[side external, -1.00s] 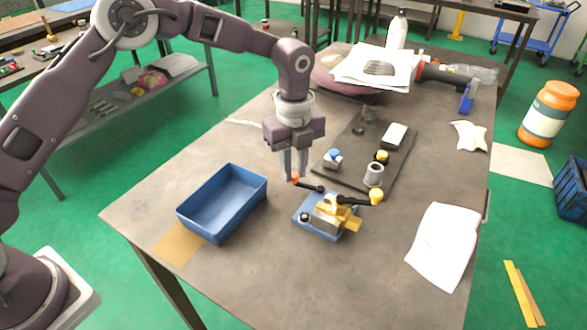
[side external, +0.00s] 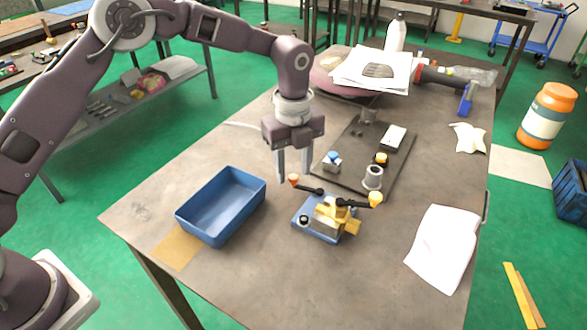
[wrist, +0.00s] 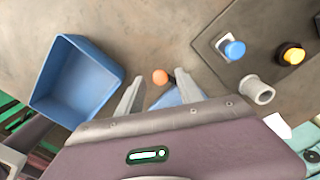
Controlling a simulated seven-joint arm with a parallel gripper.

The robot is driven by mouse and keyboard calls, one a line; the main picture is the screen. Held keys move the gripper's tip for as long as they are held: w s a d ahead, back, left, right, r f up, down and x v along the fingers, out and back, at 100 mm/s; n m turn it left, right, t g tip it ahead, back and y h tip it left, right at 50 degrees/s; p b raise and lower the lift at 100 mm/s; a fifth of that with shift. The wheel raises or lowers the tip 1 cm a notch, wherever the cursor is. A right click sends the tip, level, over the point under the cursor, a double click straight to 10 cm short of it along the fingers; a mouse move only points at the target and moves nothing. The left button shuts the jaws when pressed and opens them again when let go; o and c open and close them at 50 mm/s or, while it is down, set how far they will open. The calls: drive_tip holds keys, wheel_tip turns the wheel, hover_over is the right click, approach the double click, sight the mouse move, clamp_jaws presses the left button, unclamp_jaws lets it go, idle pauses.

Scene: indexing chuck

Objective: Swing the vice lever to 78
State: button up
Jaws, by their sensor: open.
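The vice has a blue base (side external: 308,222) and a yellow jaw block (side external: 349,224) and stands on the table. A black lever (side external: 309,189) reaches left from it and ends in an orange-red knob (side external: 293,180). A second dark arm ends in a yellow-orange knob (side external: 375,199) on the right. My gripper (side external: 294,181) points down with its fingers open, one to each side of the orange-red knob in the side view. In the wrist view the knob (wrist: 160,76) also shows between the fingertips. I cannot tell whether a finger touches it. My gripper hides most of the vice there.
A blue bin (side external: 222,205) stands left of the vice. Behind it, a dark board (side external: 345,172) carries a blue button, a yellow button and a grey cylinder (side external: 373,177). White paper (side external: 441,247) lies to the right. The table front is clear.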

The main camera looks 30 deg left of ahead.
sight(293, 176)
wheel_tip(293, 176, up, 6)
drive_tip(key=shift+r, duration=0.2)
drive_tip(key=s+a+r+n+t, duration=0.2)
drive_tip(key=s+a+r+n, duration=0.2)
drive_tip(key=s+r+n, duration=0.3)
drive_tip(key=s+a+r+n+t, duration=0.1)
drive_tip(key=s+a+r+n, duration=0.3)
drive_tip(key=s+r, duration=0.4)
drive_tip(key=s+a+f+n+t, duration=0.1)
drive_tip(key=s+a+n, duration=0.1)
drive_tip(key=s+n, duration=0.4)
drive_tip(key=s+a+f+n+t, duration=0.1)
drive_tip(key=s+a+f+n, duration=0.1)
drive_tip(key=s+n, duration=0.5)
drive_tip(key=s+a, duration=0.1)
drive_tip(key=s, duration=0.3)
drive_tip(key=shift+s+n+t, duration=0.3)
drive_tip(key=shift+s, duration=0.05)
